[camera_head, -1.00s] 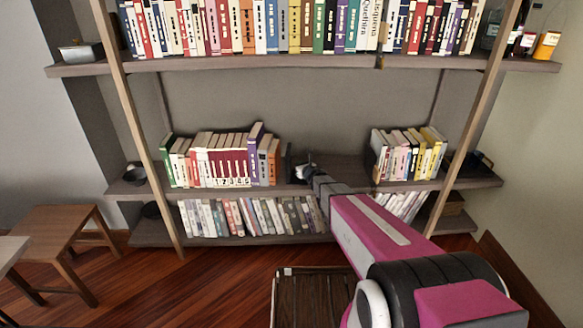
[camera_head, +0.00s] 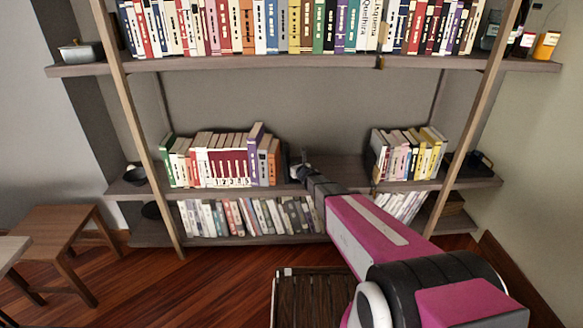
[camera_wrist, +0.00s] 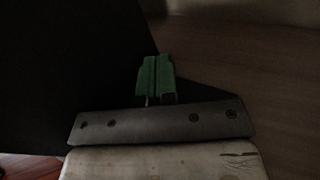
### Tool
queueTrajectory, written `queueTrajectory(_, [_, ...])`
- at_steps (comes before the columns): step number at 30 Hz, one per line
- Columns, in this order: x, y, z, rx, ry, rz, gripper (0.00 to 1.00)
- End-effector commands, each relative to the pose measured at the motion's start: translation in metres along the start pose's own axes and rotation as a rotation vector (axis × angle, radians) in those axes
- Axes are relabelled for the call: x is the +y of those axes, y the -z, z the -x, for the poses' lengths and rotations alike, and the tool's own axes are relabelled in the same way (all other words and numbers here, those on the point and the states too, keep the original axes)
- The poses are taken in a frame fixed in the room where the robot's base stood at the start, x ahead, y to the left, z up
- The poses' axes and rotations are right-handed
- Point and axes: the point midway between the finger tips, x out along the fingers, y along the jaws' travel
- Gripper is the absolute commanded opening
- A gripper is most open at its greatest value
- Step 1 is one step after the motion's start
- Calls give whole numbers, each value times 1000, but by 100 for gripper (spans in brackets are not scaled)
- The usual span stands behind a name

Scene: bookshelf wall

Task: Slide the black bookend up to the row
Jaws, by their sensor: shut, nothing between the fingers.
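The black bookend (camera_head: 284,167) is a thin dark upright on the middle shelf, at the right end of the left row of books (camera_head: 222,163). It looks very close to the last book; I cannot tell if they touch. In the wrist view the bookend (camera_wrist: 70,60) is a large black plate filling the left side. My gripper (camera_head: 298,172) is just right of the bookend, low over the shelf. Its green fingertips (camera_wrist: 156,76) are together and empty, beside the plate's edge. Contact with the plate is too dark to judge.
The middle shelf (camera_head: 340,170) is bare between my gripper and the right group of books (camera_head: 408,153). A full row of books stands on the shelf above (camera_head: 300,62), and more books (camera_head: 250,215) fill the shelf below. A wooden stool (camera_head: 70,225) stands at the left.

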Motion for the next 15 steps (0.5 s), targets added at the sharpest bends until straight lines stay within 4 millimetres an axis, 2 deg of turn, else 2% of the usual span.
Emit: queueTrajectory(15, [26, -1, -10, 0, -3, 2, 0])
